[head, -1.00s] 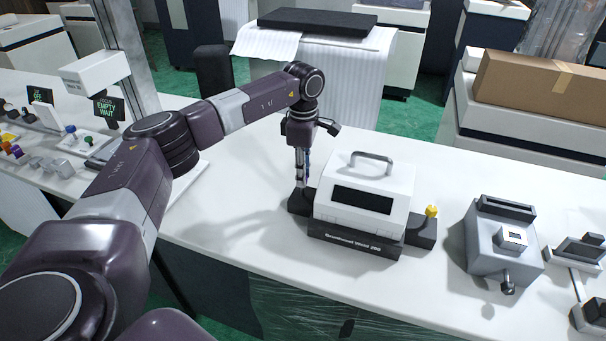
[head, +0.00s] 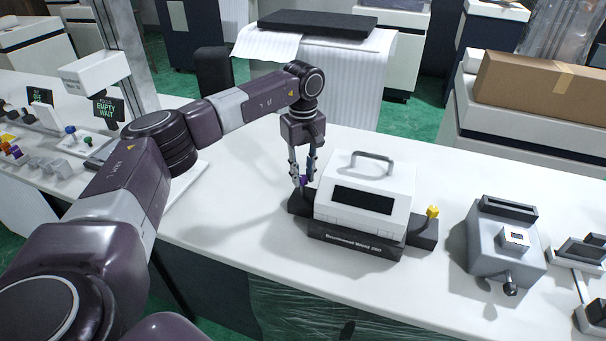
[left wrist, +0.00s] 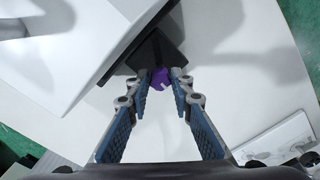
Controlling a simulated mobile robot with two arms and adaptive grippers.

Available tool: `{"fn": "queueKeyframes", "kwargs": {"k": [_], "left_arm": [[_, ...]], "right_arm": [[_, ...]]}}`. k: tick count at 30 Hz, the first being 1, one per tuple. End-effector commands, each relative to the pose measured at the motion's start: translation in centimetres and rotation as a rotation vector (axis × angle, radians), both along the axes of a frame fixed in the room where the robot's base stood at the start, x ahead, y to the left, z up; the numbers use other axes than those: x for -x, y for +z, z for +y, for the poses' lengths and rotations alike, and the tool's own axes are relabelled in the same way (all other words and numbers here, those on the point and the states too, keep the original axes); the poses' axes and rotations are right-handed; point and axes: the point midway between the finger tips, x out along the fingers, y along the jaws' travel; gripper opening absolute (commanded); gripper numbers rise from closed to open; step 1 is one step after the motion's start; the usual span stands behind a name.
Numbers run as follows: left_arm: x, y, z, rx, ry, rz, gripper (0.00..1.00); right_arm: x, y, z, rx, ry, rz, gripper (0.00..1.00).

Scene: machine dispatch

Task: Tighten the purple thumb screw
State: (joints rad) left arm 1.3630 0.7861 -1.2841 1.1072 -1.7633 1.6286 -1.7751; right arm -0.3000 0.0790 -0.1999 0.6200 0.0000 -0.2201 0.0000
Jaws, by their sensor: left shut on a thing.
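The purple thumb screw (left wrist: 161,79) sits on the dark base block beside the white machine. In the left wrist view it is between my left gripper's fingertips (left wrist: 162,82), which touch it on both sides. In the head view my left gripper (head: 303,181) points down at the block left of the machine, shut on the screw (head: 302,182), which is mostly hidden by the fingers. The white machine (head: 374,177) with a grey handle stands on a dark base (head: 350,244). My right gripper is not in view.
A yellow screw (head: 433,211) stands on the block at the machine's right. A grey device with a knob (head: 505,242) stands further right. Small coloured parts (head: 70,131) lie on the left table. The table in front of the machine is clear.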

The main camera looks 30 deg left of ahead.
Motion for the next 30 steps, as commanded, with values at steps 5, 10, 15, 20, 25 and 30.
{"fn": "queueKeyframes", "kwargs": {"k": [5,10,15,20,25,30], "left_arm": [[-0.25,0.36,0.09,0.0,-0.067,-0.01,0.0],[-0.25,0.37,0.1,0.0,-0.101,-0.01,0.0],[-0.25,0.38,0.1,-0.001,-0.112,-0.011,0.0],[-0.26,0.38,0.11,-0.001,-0.112,-0.011,0.0],[-0.26,0.38,0.11,-0.001,-0.111,-0.011,0.24],[-0.15,0.23,0.08,-0.001,-0.112,-0.006,0.39]], "right_arm": [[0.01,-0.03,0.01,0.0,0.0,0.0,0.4],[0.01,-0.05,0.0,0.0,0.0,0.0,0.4],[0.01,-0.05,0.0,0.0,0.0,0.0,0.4],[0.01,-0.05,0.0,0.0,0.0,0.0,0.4],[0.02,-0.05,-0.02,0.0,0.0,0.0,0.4],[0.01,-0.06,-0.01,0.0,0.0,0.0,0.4]]}}
